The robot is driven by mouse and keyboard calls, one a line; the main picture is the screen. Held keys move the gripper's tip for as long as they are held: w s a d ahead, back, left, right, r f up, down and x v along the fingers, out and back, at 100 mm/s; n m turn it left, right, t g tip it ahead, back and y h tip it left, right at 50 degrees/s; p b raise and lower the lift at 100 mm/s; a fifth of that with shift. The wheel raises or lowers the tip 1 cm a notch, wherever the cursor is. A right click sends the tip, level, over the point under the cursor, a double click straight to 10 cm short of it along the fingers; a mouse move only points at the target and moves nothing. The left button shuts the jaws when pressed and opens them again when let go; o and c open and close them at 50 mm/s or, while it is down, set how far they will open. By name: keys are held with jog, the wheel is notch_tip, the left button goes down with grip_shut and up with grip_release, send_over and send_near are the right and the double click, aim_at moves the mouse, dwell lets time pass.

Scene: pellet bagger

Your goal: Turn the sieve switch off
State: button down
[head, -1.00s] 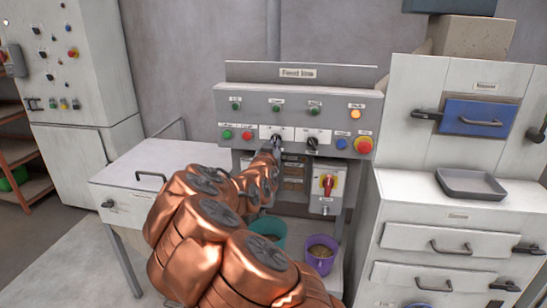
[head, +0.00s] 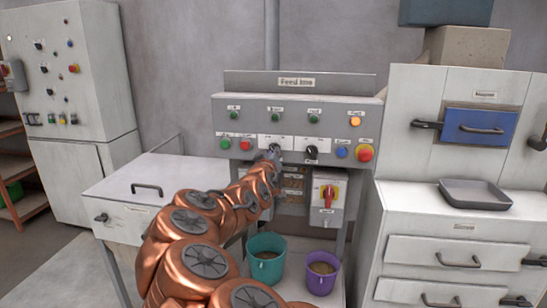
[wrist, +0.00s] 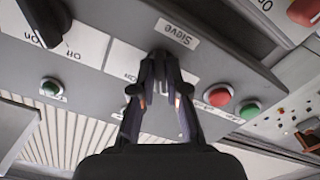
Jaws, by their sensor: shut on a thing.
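The grey Feed line panel (head: 297,112) stands ahead in the head view. My gripper (head: 272,154) is at its lower row, at the left of two black rotary switches. In the wrist view, which is upside down, my gripper (wrist: 162,66) is shut on the dark knob of the sieve switch (wrist: 161,54), beside the label "Sieve" (wrist: 178,32). The fingers hide most of the knob, so I cannot tell which way it points. Part of a position label (wrist: 124,76) shows beside the fingers.
A second black switch (head: 311,152) is to the right, with a blue button (head: 342,152) and red emergency stop (head: 365,153) beyond. Green (head: 225,143) and red (head: 246,144) buttons are left. Teal (head: 266,262) and purple (head: 321,275) buckets stand below.

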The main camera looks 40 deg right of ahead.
dwell(0.3)
jog(key=c, duration=1.2)
grip_release()
jog(key=shift+v, duration=6.05)
